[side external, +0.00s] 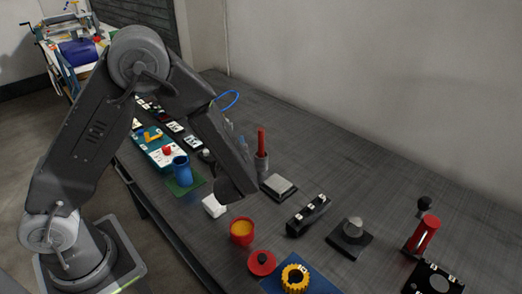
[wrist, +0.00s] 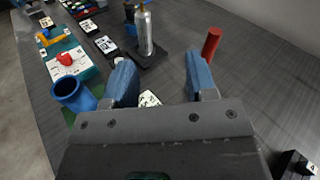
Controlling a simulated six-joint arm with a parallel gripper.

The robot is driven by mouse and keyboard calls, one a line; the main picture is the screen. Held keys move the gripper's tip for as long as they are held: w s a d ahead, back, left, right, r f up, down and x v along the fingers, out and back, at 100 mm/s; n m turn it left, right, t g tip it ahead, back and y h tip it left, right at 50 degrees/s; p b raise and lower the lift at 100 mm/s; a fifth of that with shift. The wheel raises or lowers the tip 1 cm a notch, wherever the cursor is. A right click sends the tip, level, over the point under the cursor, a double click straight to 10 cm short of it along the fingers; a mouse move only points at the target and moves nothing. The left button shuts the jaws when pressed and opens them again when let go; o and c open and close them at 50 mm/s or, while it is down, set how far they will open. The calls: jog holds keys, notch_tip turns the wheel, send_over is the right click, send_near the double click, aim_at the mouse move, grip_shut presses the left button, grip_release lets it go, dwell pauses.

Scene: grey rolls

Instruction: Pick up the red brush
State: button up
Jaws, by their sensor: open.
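The red brush appears to be the upright red rod (side external: 261,141) in the side external view, above a grey lower part. In the wrist view a red cylinder (wrist: 211,43), apparently the same thing, stands just beyond the right finger, its lower part hidden behind that finger. I cannot make out bristles. My gripper (wrist: 161,75) is open, with its two blue fingers wide apart and nothing held between them. The red cylinder lies outside the gap, ahead and to the right. In the side external view my arm hides most of the gripper.
A silver bottle (wrist: 145,32) stands on a dark base ahead of the fingers. A blue cup (wrist: 73,95) is at left. A red-and-yellow cup (side external: 241,231), a red lid (side external: 261,263) and a yellow gear (side external: 295,278) lie nearer. The table behind the red rod is clear.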

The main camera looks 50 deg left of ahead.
aim_at(260, 138)
jog(key=w+d+f+m+t+h, duration=0.3)
jog(key=w+d+f+m+t, duration=0.1)
jog(key=m, duration=0.1)
jog(key=x, duration=1.3)
jog(key=shift+a+f, duration=0.3)
jog(key=shift+f, duration=0.05)
grip_shut()
